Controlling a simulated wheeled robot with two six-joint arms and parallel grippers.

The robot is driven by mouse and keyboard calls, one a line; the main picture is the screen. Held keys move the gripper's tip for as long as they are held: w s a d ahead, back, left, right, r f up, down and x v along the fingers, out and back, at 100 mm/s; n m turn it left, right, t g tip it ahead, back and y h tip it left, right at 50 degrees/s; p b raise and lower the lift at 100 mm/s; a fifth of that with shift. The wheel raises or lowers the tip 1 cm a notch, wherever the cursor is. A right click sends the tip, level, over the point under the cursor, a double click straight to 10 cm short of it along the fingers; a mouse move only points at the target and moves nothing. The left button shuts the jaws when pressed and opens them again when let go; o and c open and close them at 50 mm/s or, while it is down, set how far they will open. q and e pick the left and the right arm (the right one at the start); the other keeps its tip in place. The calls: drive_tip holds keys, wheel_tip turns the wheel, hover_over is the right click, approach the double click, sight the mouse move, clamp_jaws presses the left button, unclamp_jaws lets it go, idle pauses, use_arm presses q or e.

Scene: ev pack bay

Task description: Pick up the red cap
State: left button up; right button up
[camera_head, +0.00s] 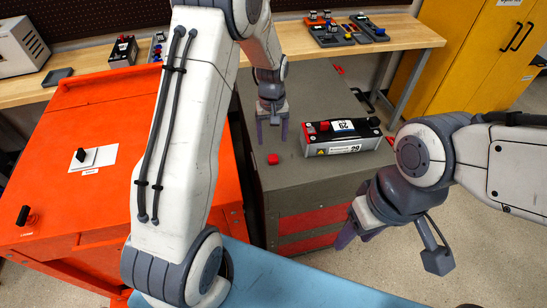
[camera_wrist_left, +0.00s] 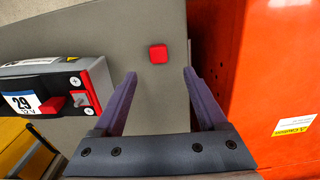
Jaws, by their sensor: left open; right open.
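The small red cap (camera_head: 272,158) lies on the grey top of the cabinet (camera_head: 290,185), left of a black and grey battery (camera_head: 342,137) marked 29. In the left wrist view the red cap (camera_wrist_left: 158,54) sits ahead of my left gripper (camera_wrist_left: 160,75), between the lines of its two purple fingers and apart from them. My left gripper (camera_head: 272,130) is open and empty above the cabinet, a little behind the cap in the head view. My right gripper (camera_head: 357,228) is open and empty, off the cabinet's front right side.
The battery (camera_wrist_left: 55,88) stands close beside the left gripper's finger, with another red cap (camera_wrist_left: 53,106) on it. An orange cabinet (camera_head: 70,200) stands to the left. A wooden bench (camera_head: 400,38) with trays runs along the back. The grey top around the loose cap is clear.

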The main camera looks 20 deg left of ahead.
sight(273, 157)
use_arm(q)
wheel_tip(273, 157, down, 4)
drive_tip(key=shift+s+r, duration=0.1)
drive_tip(key=shift+r, duration=0.1)
drive_tip(key=shift+d+f+p, duration=0.15)
drive_tip(key=shift+f+p, duration=0.75)
drive_tip(key=shift+f, duration=1.85)
drive_tip(key=shift+c, duration=0.3)
clamp_jaws()
